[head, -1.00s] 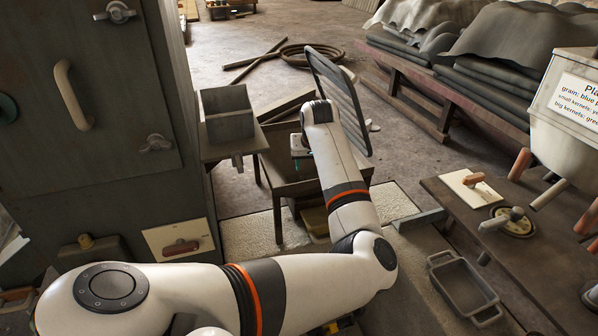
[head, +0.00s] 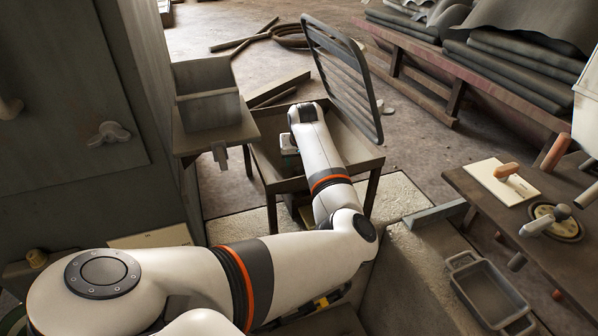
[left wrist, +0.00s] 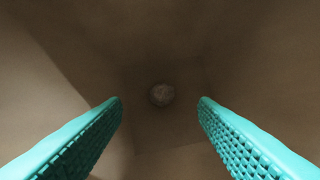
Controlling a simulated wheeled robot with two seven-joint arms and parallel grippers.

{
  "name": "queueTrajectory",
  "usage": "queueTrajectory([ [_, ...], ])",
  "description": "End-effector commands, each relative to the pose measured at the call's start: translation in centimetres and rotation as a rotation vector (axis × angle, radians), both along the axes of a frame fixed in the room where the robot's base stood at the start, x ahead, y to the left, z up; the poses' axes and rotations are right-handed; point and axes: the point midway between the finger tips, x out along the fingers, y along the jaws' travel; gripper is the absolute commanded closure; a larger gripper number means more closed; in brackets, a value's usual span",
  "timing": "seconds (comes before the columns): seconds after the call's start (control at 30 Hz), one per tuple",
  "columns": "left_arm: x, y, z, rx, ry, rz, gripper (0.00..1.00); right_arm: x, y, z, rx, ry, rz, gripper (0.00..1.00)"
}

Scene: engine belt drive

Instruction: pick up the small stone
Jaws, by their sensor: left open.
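The small stone (left wrist: 161,94) is a roundish, greyish speckled lump on the brown floor of a deep, sloped-wall space in the left wrist view. My left gripper (left wrist: 160,103) has its two teal ridged fingers wide apart, one on each side of the picture. The stone shows between and beyond the fingertips, and nothing is held. In the head view my left arm reaches over a brown hopper-like box (head: 362,152) on legs, with the hand down at its opening. My right gripper is not in view.
A small box-like bin (head: 208,108) on a stand is close on the left, beside a large grey cabinet (head: 60,100). On the right are a bench (head: 490,195) and a dark tray (head: 490,295).

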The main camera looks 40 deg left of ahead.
Motion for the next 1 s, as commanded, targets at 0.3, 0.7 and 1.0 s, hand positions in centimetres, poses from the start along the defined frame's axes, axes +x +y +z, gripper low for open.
queueTrajectory([
  [0.3,0.9,0.9,-3.7,-0.002,0.001,0.0,0.46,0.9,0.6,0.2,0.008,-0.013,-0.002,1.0],
  [0.7,1.3,1.4,-5.1,-0.001,-0.001,0.001,0.46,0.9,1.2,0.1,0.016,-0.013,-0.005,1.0],
  [1.0,1.3,1.3,-5.1,-0.001,-0.001,0.001,0.94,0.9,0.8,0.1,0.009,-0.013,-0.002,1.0],
])
